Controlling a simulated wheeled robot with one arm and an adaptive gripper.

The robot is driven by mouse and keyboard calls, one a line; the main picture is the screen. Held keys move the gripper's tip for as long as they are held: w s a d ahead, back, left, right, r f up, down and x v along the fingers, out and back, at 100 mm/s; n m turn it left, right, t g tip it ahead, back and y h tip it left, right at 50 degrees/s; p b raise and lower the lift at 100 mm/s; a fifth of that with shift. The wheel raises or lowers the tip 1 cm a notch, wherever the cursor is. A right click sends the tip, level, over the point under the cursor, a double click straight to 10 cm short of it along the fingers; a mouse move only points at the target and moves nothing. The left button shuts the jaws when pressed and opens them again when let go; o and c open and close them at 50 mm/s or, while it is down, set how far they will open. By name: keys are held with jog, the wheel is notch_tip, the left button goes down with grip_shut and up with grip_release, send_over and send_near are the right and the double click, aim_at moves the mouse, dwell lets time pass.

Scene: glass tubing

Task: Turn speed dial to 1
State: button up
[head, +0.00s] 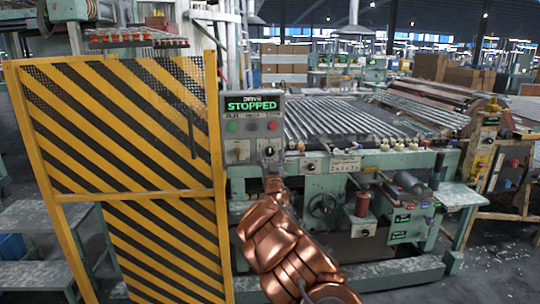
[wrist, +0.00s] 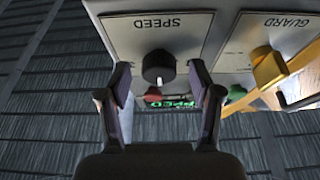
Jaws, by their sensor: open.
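The speed dial (wrist: 158,66) is a round black knob with a small pale mark near its lower edge in the wrist view. It sits on a plate lettered SPEED, which appears upside down there. My gripper (wrist: 161,80) is open, with one finger on each side of the dial and a visible gap to it on both sides. In the head view the dial (head: 269,151) shows small on the control box, just above the end of my copper-coloured arm. My gripper's fingers are too small to make out there. I see no readable scale numbers around the dial.
A yellow GUARD knob (wrist: 268,68) is beside the dial. Red (wrist: 152,96) and green (wrist: 235,93) buttons sit on the same box. The display (head: 252,105) reads STOPPED. A yellow-and-black striped guard panel (head: 125,170) stands left; the tubing machine (head: 340,118) extends right.

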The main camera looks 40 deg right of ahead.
jog(key=shift+w+d+r, duration=0.2)
jog(key=shift+w+d, duration=0.15)
jog(key=c, duration=1.1)
